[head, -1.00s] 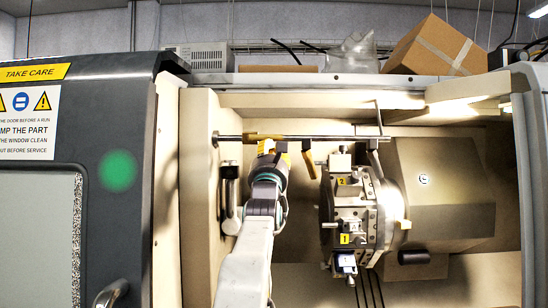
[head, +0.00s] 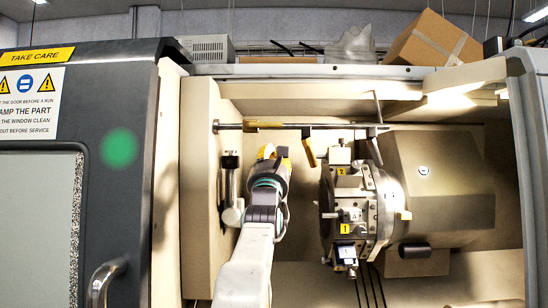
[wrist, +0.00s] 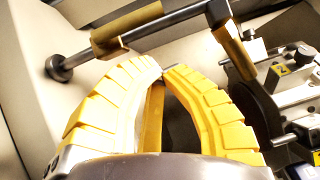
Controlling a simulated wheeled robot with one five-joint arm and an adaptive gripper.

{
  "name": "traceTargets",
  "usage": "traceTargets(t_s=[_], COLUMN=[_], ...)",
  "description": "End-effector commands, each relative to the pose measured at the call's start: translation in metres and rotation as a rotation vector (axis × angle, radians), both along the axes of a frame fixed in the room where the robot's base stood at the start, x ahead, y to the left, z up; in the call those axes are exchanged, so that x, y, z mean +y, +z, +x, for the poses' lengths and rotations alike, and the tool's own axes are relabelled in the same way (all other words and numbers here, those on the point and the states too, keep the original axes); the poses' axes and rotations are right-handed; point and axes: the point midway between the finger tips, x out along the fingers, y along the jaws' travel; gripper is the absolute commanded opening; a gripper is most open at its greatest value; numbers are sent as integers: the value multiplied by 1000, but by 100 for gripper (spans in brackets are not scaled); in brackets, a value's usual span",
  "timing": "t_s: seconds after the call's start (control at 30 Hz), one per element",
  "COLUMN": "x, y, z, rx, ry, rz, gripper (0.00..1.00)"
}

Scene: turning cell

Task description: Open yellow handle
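A horizontal metal rod (head: 345,126) crosses the top of the open machine bay. It carries a yellow-brown sleeve (head: 264,124) near its left end and a hanging yellow-brown lever (head: 309,152) on a dark bracket. In the wrist view, the sleeve (wrist: 122,36) is beyond the fingertips and the lever (wrist: 234,52) is to their right. My gripper (head: 270,151) is below the sleeve and left of the lever, apparently touching neither. In the wrist view, the yellow fingertips of my gripper (wrist: 163,73) come together. An ochre strip shows between the fingers; I cannot tell what it belongs to.
A round tool turret (head: 350,210) with yellow number tags stands close to the right of my arm. A bay wall with a small metal fitting (head: 231,190) is to the left. The grey door (head: 125,185) with a silver handle (head: 104,281) is farther left.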

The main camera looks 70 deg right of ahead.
Motion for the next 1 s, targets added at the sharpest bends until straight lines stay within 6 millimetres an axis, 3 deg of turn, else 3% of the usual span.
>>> traceTargets(t_s=[0.03, 0.4, 1.0], x=[7, 37, 64], y=[-10, -32, -47], z=[-3, -13, -21], rx=[-1, -2, -3], ry=[-1, -4, -6], rz=[-1, 2, 4], gripper=[0, 0, 0])
